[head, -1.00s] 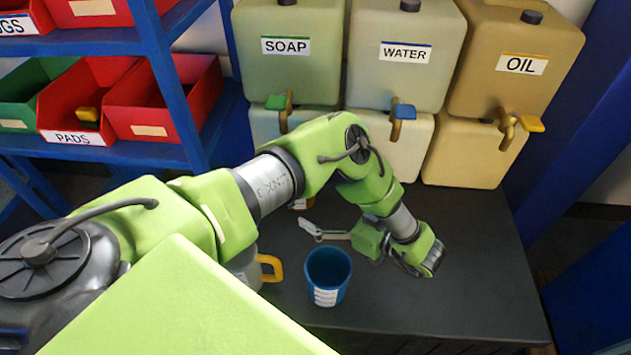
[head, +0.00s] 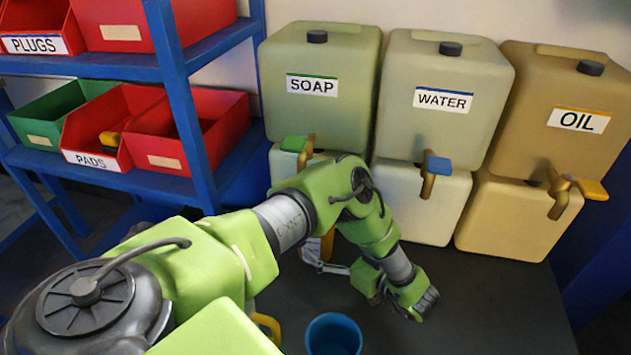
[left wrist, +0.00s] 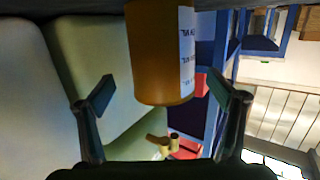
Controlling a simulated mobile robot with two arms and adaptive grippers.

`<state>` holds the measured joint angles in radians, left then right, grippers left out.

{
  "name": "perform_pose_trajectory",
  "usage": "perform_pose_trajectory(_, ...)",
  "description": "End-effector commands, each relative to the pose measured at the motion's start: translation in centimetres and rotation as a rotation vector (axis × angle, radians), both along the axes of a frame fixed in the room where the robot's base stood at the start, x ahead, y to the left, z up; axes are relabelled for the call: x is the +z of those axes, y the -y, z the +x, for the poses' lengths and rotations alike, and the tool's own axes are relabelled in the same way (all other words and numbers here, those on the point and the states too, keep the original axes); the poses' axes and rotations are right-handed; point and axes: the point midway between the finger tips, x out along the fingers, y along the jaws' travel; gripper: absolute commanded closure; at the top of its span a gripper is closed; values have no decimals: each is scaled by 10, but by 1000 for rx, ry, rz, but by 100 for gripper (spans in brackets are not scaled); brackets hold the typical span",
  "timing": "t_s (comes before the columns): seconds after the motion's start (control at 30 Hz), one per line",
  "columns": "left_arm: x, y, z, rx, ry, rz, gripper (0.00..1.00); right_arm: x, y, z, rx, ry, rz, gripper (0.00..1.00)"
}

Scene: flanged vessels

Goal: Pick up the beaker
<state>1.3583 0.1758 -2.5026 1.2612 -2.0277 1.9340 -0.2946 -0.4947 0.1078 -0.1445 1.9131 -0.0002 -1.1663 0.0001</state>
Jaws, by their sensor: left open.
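A blue beaker-like cup (head: 333,336) stands on the dark bench at the bottom of the head view, cut off by the frame edge. An amber cylindrical container (head: 328,243) with a white marked label stands farther back, mostly hidden by my left arm. It also shows large in the left wrist view (left wrist: 160,60), which is upside down. My left gripper (head: 328,262) is open, its fingers beside the amber container. In the wrist view the fingers lie on either side of it with gaps, apparently not touching. My right gripper is not in view.
Tanks with taps labelled SOAP (head: 315,120), WATER (head: 440,125) and OIL (head: 560,130) stand along the back. A blue shelf (head: 190,120) with red and green bins is at the left. A yellow handle (head: 266,325) shows beside the blue cup. The bench's right side is clear.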

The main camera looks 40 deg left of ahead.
Motion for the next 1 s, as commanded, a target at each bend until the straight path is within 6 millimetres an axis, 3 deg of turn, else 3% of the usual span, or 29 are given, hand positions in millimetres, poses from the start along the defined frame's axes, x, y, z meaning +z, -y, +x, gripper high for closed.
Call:
perform_pose_trajectory(0.33,1,-45,-1,1,1,0,13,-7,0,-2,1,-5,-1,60)
perform_pose_trajectory(0.67,0,-54,0,0,0,0,13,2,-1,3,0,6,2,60)
perform_pose_trajectory(0.87,0,-53,0,0,0,0,63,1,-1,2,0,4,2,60)
perform_pose_trajectory(0.9,0,-53,0,0,0,0,69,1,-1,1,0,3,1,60)
perform_pose_trajectory(1.0,1,-54,0,0,1,3,74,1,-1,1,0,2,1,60)
